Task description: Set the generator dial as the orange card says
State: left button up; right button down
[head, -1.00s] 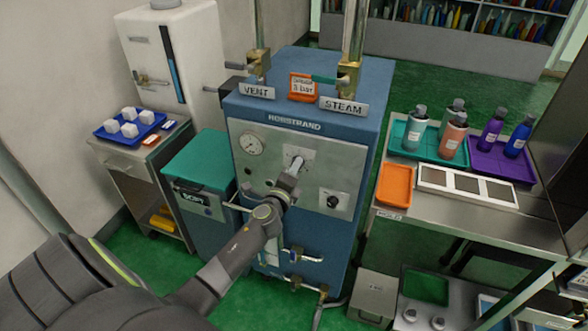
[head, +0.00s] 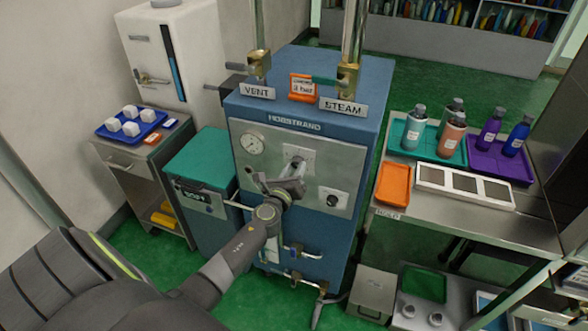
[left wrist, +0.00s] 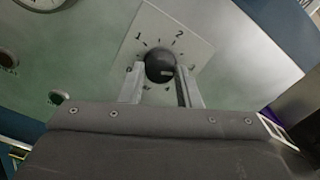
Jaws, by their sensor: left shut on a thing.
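The orange card (head: 303,87) stands on top of the blue generator (head: 310,118), between the VENT and STEAM signs; it appears to read "3 bar". The dial's white plate (head: 308,154) is on the generator's grey front panel. My left gripper (head: 293,176) is at this dial and partly hides it. In the left wrist view the black dial knob (left wrist: 160,64) sits between my two fingers (left wrist: 160,82), which are shut on it. The numbers 1 and 2 show above the knob, and a 0 at left. A pale mark shows at the knob's right. The right gripper is not in view.
A round gauge (head: 251,144) is left of the dial, and a second black knob (head: 333,200) is below right. A teal-lidded box (head: 198,158) stands at left. A steel table (head: 470,215) with trays and bottles stands at right.

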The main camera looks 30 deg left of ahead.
pick_arm(q)
jog(key=shift+f+m, duration=0.2)
jog(key=shift+m, duration=0.2)
jog(key=o, duration=1)
jog(key=shift+r, duration=0.15)
jog(key=b+v, duration=0.1)
jog(key=v, duration=1.6)
jog(key=shift+s+d, duration=0.2)
